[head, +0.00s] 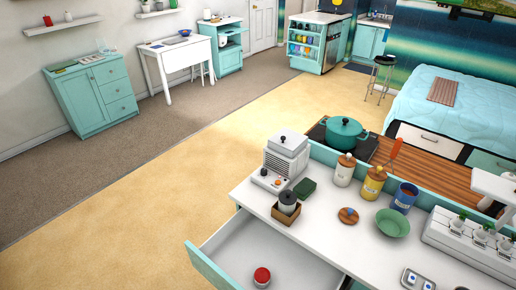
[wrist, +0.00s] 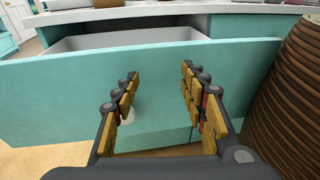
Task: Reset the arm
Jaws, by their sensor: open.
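My gripper (wrist: 160,88) shows in the wrist view with its two padded fingers apart and nothing between them. It is in front of the teal front (wrist: 70,85) of a pulled-out drawer. A pale rounded thing, perhaps the drawer's knob, is partly hidden behind the left finger. I cannot tell whether the fingers touch the drawer front. In the head view the drawer (head: 209,268) stands open under the white counter, and a red-lidded jar (head: 262,276) is inside it. My gripper does not show in the head view.
A brown ribbed, basket-like thing (wrist: 290,90) stands close on the right in the wrist view. The counter holds a white appliance (head: 287,155), canisters, a green bowl (head: 393,223) and a teal pot (head: 343,132) on a stove. The sandy floor (head: 120,225) left of the drawer is clear.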

